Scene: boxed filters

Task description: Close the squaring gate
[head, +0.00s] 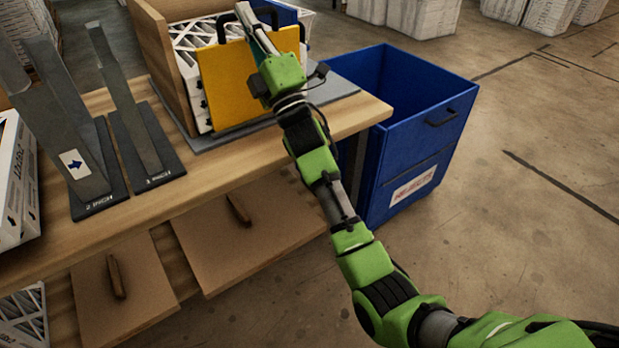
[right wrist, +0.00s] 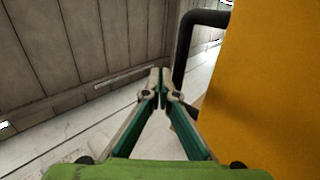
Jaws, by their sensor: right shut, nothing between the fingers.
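The squaring gate appears to be the yellow panel (head: 222,84), which stands upright in front of white pleated filters (head: 190,45) on the bench. A black bar handle shows at its top; in the right wrist view the handle (right wrist: 187,48) rises beside the yellow panel (right wrist: 268,85). My right gripper (head: 245,12) is above the panel's top edge. In the right wrist view its fingers (right wrist: 160,75) are shut and empty, left of the handle and apart from it. My right forearm hides part of the panel's right side. My left gripper is not in view.
A wooden side board (head: 160,62) stands left of the filters. Grey gauges marked 2 INCH (head: 82,165) and 1 INCH (head: 140,130) stand on the wooden bench (head: 215,165). A blue reject bin (head: 425,150) stands right of the bench. Open floor lies to the right.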

